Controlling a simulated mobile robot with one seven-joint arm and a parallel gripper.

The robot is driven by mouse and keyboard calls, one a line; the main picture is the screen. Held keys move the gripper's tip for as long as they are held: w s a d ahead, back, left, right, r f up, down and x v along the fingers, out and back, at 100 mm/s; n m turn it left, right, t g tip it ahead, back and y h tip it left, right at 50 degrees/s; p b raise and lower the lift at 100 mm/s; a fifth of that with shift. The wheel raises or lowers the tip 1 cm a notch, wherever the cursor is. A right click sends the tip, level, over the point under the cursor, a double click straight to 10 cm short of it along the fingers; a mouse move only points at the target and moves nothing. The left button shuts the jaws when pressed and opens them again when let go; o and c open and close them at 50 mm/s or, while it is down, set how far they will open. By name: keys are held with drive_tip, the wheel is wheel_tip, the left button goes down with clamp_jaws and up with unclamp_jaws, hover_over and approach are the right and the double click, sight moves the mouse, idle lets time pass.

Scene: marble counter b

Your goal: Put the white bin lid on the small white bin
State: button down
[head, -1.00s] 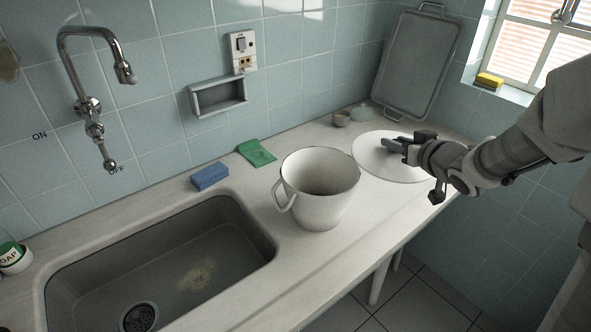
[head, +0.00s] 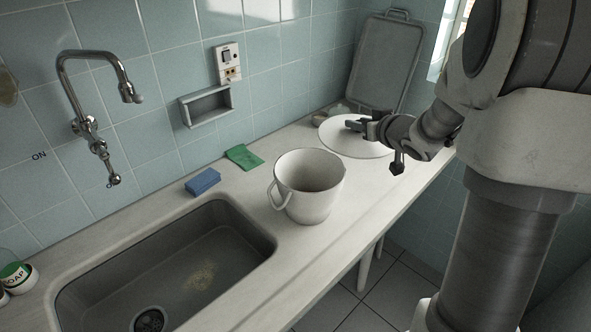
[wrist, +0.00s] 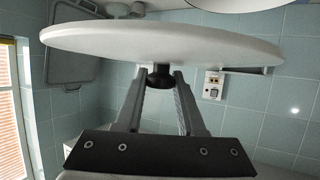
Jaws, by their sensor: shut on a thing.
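The small white bin (head: 318,203) stands upright and open-topped on the counter, right of the sink, with its handle on the left side. The white bin lid (head: 345,143) is a flat round disc at the far end of the counter, apart from the bin, up and right of it in the head view. My gripper (head: 357,125) is at the lid's top. In the wrist view, my fingers (wrist: 160,78) are shut on the lid's black knob (wrist: 159,77), and the lid (wrist: 165,42) spans the view. The lid appears raised off the counter.
A grey tray (head: 378,62) leans against the wall behind the lid. A small bowl (head: 338,109) is partly hidden by the lid. A green cloth (head: 243,156) and blue sponge (head: 203,181) lie behind the bin. The sink (head: 150,262) is at left.

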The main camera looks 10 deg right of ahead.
drive_tip(key=w+a+f+b, duration=0.2)
drive_tip(key=a+f+b, duration=0.2)
drive_tip(key=a+f, duration=0.7)
drive_tip(key=shift+a, duration=0.2)
drive_tip(key=shift+f+b, duration=0.2)
drive_tip(key=shift+b, duration=0.1)
drive_tip(key=c, duration=0.5)
unclamp_jaws()
drive_tip(key=shift+r, duration=0.1)
